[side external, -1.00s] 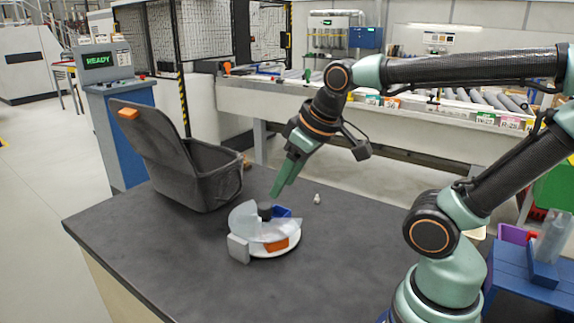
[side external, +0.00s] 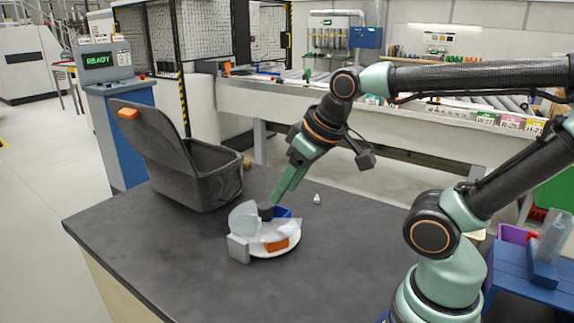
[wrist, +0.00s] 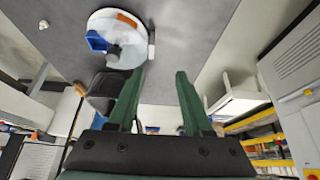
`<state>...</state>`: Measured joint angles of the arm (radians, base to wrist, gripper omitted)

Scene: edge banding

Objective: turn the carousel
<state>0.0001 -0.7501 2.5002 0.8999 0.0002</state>
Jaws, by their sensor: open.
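The carousel (side external: 284,253) is a round white turntable on the dark table. It has translucent curved walls, a dark central knob (side external: 265,210), a blue compartment piece (side external: 282,211), an orange block (side external: 277,244) and a grey upright plate (side external: 238,249) at its front left. My gripper (side external: 277,199) points down just above the carousel's back edge, near the blue piece. In the wrist view, its two green fingers (wrist: 158,75) are apart with nothing between them. The carousel (wrist: 118,22) appears beyond the fingertips at the top. I cannot tell whether a fingertip touches it.
A dark grey bin (side external: 213,175) with a raised lid stands behind left of the carousel. A small white object (side external: 317,199) lies to the right of it. A blue stand (side external: 520,265) is at the far right. The table (side external: 180,265) is clear in front.

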